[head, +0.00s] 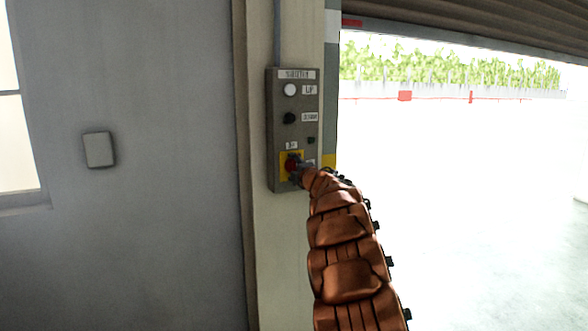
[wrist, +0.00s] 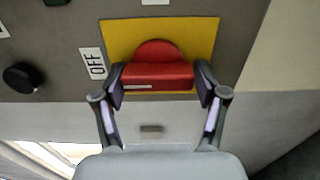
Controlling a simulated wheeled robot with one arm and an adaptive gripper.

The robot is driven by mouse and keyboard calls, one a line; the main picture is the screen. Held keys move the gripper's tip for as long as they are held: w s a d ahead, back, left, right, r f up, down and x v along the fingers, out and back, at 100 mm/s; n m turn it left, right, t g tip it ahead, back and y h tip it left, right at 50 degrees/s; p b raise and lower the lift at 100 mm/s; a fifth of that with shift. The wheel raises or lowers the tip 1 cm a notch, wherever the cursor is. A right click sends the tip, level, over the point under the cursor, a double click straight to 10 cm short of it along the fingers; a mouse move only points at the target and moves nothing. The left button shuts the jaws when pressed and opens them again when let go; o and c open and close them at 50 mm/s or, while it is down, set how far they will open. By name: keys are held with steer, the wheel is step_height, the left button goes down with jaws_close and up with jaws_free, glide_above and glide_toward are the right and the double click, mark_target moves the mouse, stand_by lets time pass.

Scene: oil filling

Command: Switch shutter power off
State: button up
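The shutter control panel (head: 273,130) is a grey box on the pillar, with a white button (head: 290,90) at the top and a black button (head: 289,118) below it. At its bottom is a red rotary power switch (head: 291,166) on a yellow plate. The wrist view shows the red switch (wrist: 158,75) close up, its handle lying crosswise, with an "OFF" label (wrist: 93,63) to its left. My gripper (wrist: 160,82) has one finger at each end of the handle, close against it. Whether both pads press on it is hard to tell. In the head view my arm hides part of the switch.
A partly raised roller shutter (head: 480,22) is at the upper right, with a bright open doorway below it. A grey wall with a small switch box (head: 99,149) and a window is on the left. A black knob (wrist: 21,77) sits left of the switch in the wrist view.

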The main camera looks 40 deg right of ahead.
steer(key=shift+o, duration=1.4)
steer(key=shift+s+r, duration=0.1)
steer(key=shift+s, duration=0.1)
steer(key=v, duration=1.1)
steer(key=shift+s+a, duration=0.15)
steer(key=shift+s, duration=0.15)
